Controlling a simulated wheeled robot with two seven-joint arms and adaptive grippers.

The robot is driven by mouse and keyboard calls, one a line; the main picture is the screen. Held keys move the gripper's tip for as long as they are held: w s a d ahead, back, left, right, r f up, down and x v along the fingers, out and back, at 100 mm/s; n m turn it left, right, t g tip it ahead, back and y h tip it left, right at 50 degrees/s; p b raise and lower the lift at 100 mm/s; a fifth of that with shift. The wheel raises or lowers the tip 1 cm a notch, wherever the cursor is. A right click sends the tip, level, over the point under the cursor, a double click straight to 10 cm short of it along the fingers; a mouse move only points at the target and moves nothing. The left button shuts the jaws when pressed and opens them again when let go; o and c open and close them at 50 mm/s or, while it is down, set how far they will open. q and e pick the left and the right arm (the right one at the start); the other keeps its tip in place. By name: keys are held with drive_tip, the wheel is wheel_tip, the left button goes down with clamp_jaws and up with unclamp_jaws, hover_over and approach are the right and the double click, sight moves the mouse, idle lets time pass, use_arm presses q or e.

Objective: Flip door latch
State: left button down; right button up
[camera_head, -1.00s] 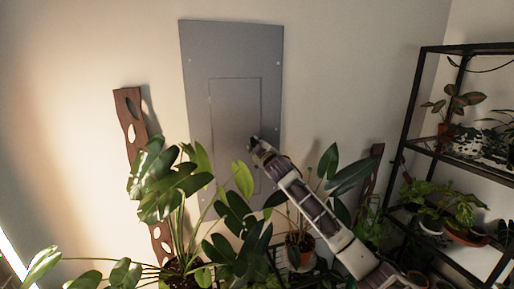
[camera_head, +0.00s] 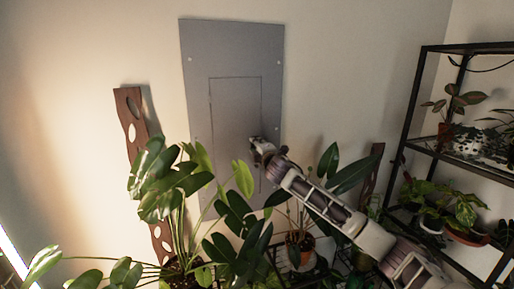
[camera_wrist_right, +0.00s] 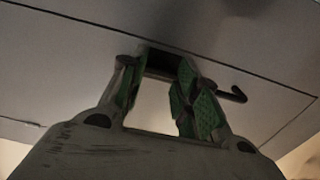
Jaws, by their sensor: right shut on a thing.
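The grey panel (camera_head: 232,50) is on the wall, with a smaller door (camera_head: 233,95) outlined in it. My right gripper (camera_head: 254,145) is at the right part of this door. In the right wrist view my right gripper (camera_wrist_right: 162,68) has its green-padded fingers around a dark latch (camera_wrist_right: 160,62) at the door surface. The fingers hide much of the latch. A dark hooked piece (camera_wrist_right: 235,96) shows just right of the fingers; I cannot tell if it belongs to the latch. The door looks flush with the panel. My left gripper is not in view.
A large leafy plant (camera_head: 160,180) stands in front of the panel at the left, and a smaller potted plant (camera_head: 299,240) is below my right arm. Wooden slats (camera_head: 128,125) lean on the wall. A black shelf (camera_head: 418,110) with plants stands at the right.

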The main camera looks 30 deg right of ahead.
drive_tip(key=shift+f, duration=0.1)
idle(0.3)
drive_tip(key=o, duration=1)
drive_tip(key=shift+s, duration=0.2)
drive_tip(key=shift+v, duration=5.8)
